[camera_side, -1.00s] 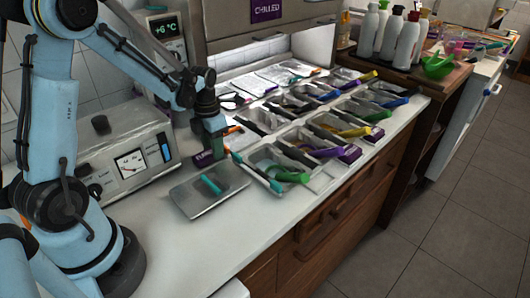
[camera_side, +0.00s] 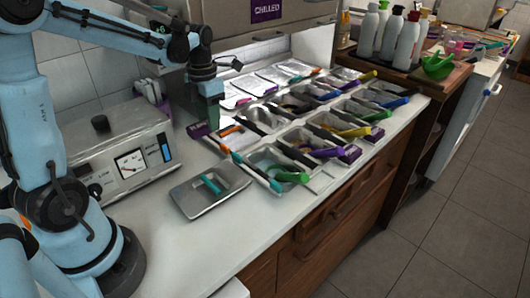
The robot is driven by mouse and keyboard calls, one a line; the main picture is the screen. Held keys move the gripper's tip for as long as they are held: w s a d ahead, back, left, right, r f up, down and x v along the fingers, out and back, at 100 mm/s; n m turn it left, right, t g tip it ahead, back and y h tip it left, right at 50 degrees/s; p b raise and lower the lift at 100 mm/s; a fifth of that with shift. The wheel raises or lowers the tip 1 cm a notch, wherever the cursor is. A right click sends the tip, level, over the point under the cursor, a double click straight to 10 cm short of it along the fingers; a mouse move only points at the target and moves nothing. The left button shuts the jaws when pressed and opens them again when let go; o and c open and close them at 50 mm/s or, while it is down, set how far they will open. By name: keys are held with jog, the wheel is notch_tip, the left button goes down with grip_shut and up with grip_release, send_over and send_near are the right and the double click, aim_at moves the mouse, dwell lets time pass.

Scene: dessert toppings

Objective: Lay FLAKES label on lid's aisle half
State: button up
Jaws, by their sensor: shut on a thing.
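My gripper (camera_side: 212,120) hangs above the counter, behind the lid and at the left end of the tray rows. It is shut on a small purple label (camera_side: 198,130), which sits low at the left side of the jaws; its lettering is too small to read now. The grey metal lid (camera_side: 188,201) with a teal bar handle (camera_side: 211,183) lies flat on the counter at front left. The label is apart from the lid, higher and farther back. The jaw tips are partly hidden.
Rows of metal trays (camera_side: 264,159) with coloured-handled scoops fill the counter right of the lid. A grey box with a dial (camera_side: 130,162) stands at left. White bottles (camera_side: 387,38) stand at the back right. The counter in front of the lid is clear.

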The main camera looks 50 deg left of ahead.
jog(key=shift+w+r, duration=0.25)
jog(key=shift+r, duration=0.05)
send_near(250, 137)
jog(key=shift+s+f, duration=0.1)
jog(key=shift+f, duration=2.85)
jog(key=shift+f, duration=0.15)
jog(key=o, duration=1)
jog(key=shift+o, duration=0.2)
